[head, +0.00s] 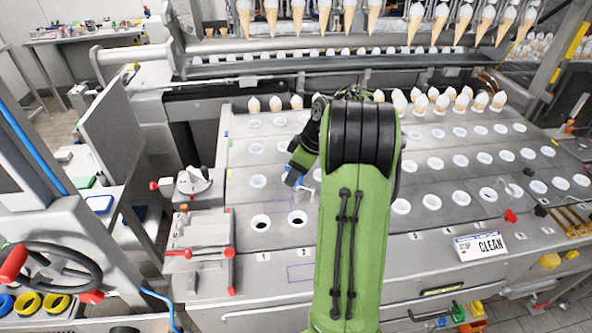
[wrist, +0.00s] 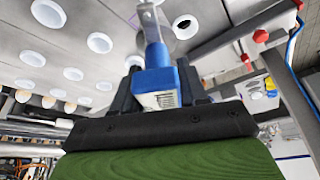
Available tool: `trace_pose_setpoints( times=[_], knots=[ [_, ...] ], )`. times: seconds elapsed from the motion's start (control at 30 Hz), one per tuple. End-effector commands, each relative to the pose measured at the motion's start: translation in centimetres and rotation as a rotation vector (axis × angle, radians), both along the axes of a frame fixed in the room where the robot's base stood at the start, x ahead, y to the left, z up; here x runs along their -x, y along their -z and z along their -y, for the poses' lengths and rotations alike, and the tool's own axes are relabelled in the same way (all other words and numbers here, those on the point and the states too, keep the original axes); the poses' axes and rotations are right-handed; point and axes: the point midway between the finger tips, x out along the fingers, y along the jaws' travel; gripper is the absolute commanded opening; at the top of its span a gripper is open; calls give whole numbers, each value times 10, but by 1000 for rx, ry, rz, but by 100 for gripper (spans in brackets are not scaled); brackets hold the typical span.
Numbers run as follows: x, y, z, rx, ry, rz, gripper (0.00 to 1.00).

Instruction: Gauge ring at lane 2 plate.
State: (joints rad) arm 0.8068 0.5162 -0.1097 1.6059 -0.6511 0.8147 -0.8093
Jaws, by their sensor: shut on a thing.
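My gripper (head: 293,176) is shut on a blue-handled tool with a flat metal end, which I take to be the gauge. The blue handle (wrist: 157,62) sits between the dark fingers in the wrist view, with a pale label block at its base. Its metal end (head: 305,189) is over the plates, above and behind the lane 2 hole. The lane 2 hole (head: 297,218) is dark with a pale rim, above the label 2. A dark hole (wrist: 185,26) shows beside the tool's tip in the wrist view. I cannot tell whether the tool touches the plate.
The lane 1 hole (head: 261,222) is also dark. White cups (head: 259,181) fill other holes. A red-handled fixture (head: 205,250) stands at left, and a CLEAN sign (head: 481,246) lies at right. Cones hang at the back. My green arm hides part of the middle lanes.

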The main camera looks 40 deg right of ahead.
Motion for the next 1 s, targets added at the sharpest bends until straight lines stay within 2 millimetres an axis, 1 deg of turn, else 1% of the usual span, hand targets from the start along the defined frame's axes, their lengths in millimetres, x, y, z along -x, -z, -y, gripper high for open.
trace_pose_setpoints(
  times=[0.03, 0.1, 1.0],
  knots=[
    [0, 9, 0, 0, 0, 0, 0],
    [0, 16, 0, 0, 0, 0, 0],
    [0, 99, 0, 0, 0, 0, 0]
  ],
)
